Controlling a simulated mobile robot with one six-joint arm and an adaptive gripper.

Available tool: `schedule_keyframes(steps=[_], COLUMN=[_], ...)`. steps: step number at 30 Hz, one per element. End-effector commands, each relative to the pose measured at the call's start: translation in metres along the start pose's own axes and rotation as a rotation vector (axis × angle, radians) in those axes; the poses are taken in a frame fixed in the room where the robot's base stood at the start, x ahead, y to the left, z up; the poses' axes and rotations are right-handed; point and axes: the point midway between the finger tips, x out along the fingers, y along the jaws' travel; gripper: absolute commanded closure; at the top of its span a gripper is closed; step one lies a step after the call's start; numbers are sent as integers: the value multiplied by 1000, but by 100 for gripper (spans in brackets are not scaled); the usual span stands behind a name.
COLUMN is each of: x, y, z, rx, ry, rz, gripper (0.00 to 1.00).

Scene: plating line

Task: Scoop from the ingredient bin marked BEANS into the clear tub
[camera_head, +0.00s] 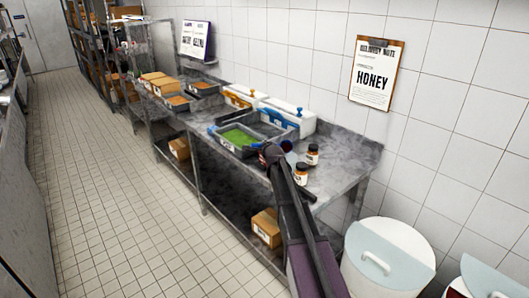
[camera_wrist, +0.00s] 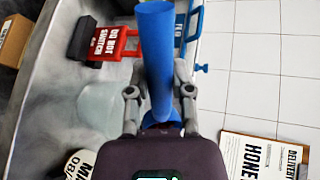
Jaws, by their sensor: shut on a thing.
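My gripper (camera_wrist: 160,98) is shut on a blue rod-like handle (camera_wrist: 157,45), which stretches away between its fingers; what is at its far end is not clear. In the head view, my gripper (camera_head: 272,154) is over the front part of the steel bench, next to a bin with green contents (camera_head: 238,138). A pale see-through shape, likely the clear tub (camera_wrist: 100,102), lies left of my fingers in the wrist view. I cannot read a BEANS mark on any bin.
Two dark jars with orange and white labels (camera_head: 312,155) (camera_head: 301,175) stand right of my gripper. A red DO NOT SWITCH sign (camera_wrist: 113,43) is beyond it. White tubs (camera_head: 290,118) line the wall. A clipboard reading HONEY (camera_head: 376,75) hangs there. Lidded white drums (camera_head: 388,262) stand at right.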

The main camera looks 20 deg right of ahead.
Motion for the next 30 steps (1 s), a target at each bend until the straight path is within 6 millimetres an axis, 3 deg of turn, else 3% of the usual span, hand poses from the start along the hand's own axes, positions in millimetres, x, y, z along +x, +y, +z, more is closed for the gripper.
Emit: schedule_keyframes(steps=[9, 26, 29, 30], x=[1, 1, 0, 0], y=[8, 5, 5, 3], z=[-1, -9, -12, -22], rx=[24, 40, 43, 46], ry=[-1, 7, 9, 20], rz=[-157, -252, -270, -274], gripper=[100, 100, 100, 100])
